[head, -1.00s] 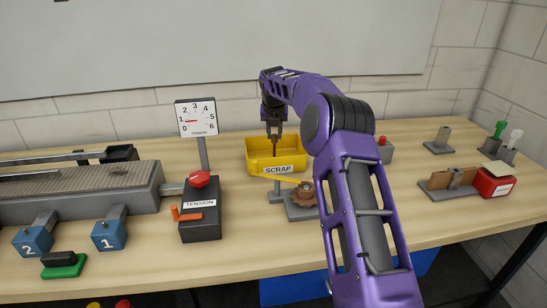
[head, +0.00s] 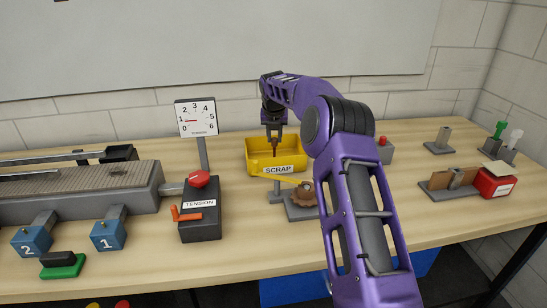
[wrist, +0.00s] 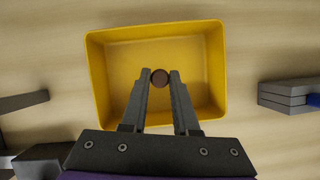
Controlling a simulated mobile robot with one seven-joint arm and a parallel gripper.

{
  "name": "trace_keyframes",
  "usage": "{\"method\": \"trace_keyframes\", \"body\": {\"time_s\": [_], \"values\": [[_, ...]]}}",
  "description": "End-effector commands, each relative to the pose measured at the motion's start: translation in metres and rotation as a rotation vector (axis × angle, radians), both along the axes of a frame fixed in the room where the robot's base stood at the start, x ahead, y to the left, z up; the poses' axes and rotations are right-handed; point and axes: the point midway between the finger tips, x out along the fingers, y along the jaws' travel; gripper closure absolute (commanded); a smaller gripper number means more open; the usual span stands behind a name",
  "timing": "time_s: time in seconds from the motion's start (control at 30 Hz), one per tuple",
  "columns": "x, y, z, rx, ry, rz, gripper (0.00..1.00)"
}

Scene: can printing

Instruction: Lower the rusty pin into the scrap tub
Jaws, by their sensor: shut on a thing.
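The yellow scrap tub (head: 262,165), marked SCRAP, stands on the bench near the middle of the head view. My gripper (head: 274,139) points down over the tub and is shut on the rusty pin (head: 274,151). The pin hangs upright, a dark reddish-brown shaft with its lower part inside the tub opening. In the wrist view the pin's round brown end (wrist: 160,78) sits between my two fingertips, with the yellow tub (wrist: 97,75) around it on all sides. I cannot tell whether the pin touches the tub floor.
A rusty gear on a grey stand (head: 304,194) with a yellow arm is in front of the tub. The TENSION box (head: 200,222) and gauge (head: 196,118) stand to the left. A grey box with a red button (head: 384,150) is to the right.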

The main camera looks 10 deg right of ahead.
Motion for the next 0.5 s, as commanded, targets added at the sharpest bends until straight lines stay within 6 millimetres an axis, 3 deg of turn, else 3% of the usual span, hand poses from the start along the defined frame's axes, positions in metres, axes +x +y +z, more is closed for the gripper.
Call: {"method": "trace_keyframes", "body": {"time_s": [0.07, 0.1, 0.27, 0.5], "values": [[0.0, 0.0, 0.0, 0.0, 0.0, 0.0, 1.0], [0.0, 0.0, 0.0, 0.0, 0.0, 0.0, 0.66], [0.0, 0.0001, 0.0001, 0.0, 0.0, 0.0, 0.37], [0.0, 0.0001, -0.0001, 0.0, 0.001, 0.0, 0.37]]}}
